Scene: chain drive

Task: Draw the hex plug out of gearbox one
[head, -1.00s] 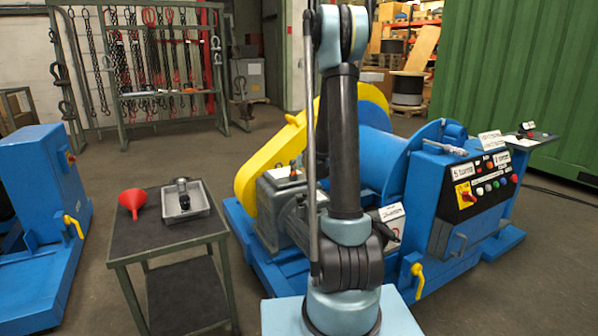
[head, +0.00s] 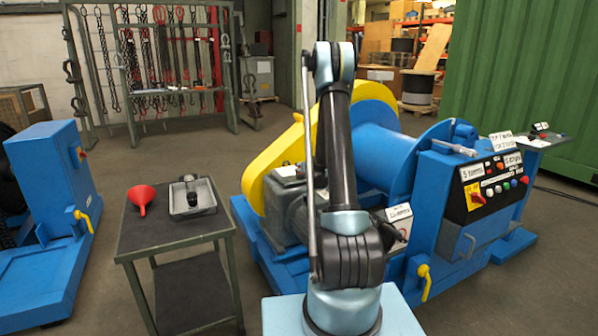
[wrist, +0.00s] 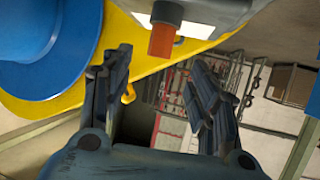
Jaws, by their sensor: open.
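The grey gearbox (head: 290,205) stands beside the yellow chain guard (head: 270,160), partly hidden behind my arm in the head view. In the wrist view the grey gearbox (wrist: 215,12) is at the top edge, seen upside down. An orange-brown stub (wrist: 162,40) with a dark collar projects from it. It looks like a plug, but I cannot be sure it is the hex plug. My gripper (wrist: 158,72) is open and empty, its two fingers pointing toward the stub. The stub's end lies just beyond the fingertips, apart from them. The gripper is hidden in the head view.
The dark trolley (head: 165,235) at left carries a red funnel (head: 141,197) and a grey tray (head: 193,198) with a dark object in it. The blue drum (head: 385,155) and control panel (head: 487,185) stand at right. Floor is clear between trolley and the left blue machine (head: 55,190).

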